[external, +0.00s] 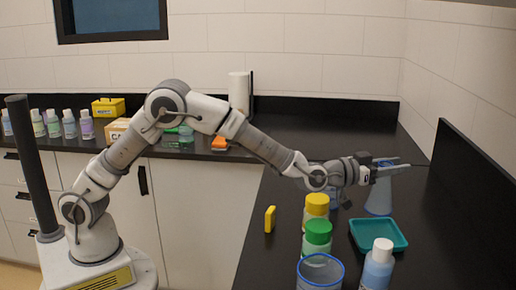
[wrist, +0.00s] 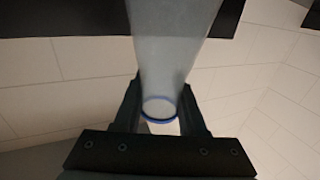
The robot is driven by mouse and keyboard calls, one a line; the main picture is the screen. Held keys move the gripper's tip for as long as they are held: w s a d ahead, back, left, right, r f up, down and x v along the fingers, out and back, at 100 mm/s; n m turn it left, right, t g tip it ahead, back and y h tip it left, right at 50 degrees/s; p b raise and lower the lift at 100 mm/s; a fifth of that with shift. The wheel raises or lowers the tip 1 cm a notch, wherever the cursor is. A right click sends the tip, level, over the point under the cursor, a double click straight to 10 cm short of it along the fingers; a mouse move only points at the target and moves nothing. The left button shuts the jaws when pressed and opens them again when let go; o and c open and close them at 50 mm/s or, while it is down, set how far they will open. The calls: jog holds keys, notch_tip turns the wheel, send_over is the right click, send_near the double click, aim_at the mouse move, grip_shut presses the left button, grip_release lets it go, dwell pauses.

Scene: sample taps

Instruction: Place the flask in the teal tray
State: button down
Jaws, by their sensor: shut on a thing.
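The flask (external: 379,196) is a pale, clear cone, upright in the external view. My gripper (external: 394,168) is shut around its neck. In the wrist view the flask (wrist: 172,50) has a blue-ringed mouth, and the gripper's dark fingers (wrist: 160,108) lie on either side of it. The teal tray (external: 378,246) is shallow, looks empty and sits on the black counter. The flask's base appears just beyond the tray's far edge. I cannot tell whether the base touches the counter. The tray does not show in the wrist view.
Yellow-capped (external: 317,204) and green-capped (external: 317,235) bottles and a blue-rimmed beaker (external: 320,271) stand left of the tray. A white-capped bottle (external: 379,265) stands close in front of it. A blue-tinted vessel (external: 334,197) is partly hidden under my arm. A black panel (external: 470,190) stands at right.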

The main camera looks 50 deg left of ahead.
aim_at(379, 202)
jog(key=f, duration=0.1)
jog(key=w+f, duration=0.1)
jog(key=f, duration=0.2)
jog(key=shift+w+a+f+b, duration=0.15)
jog(key=shift+a+f+b, duration=0.2)
jog(key=shift+f+b, duration=0.45)
jog(key=shift+f, duration=0.1)
jog(key=shift+c, duration=2.3)
grip_release()
